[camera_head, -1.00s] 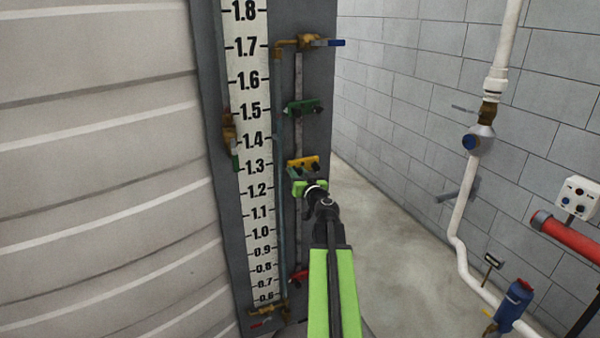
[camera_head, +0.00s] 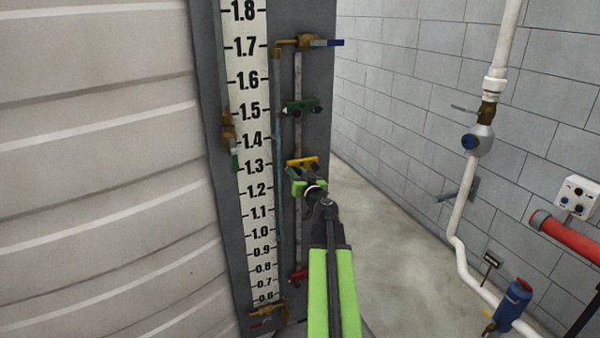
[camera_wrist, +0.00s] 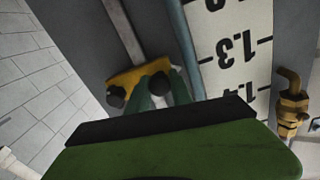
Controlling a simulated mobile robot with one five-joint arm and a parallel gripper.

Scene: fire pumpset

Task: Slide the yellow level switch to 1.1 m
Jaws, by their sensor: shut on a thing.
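In the wrist view my fingers (camera_wrist: 158,92) are at the switch's middle; the exact contact is partly hidden by the gripper's body.
A green switch (camera_head: 301,107) sits higher on the same rail, and a red one (camera_head: 299,275) sits low. A blue-handled valve (camera_head: 320,42) is at the top. The rail between the yellow and red switches is partly hidden by my arm.

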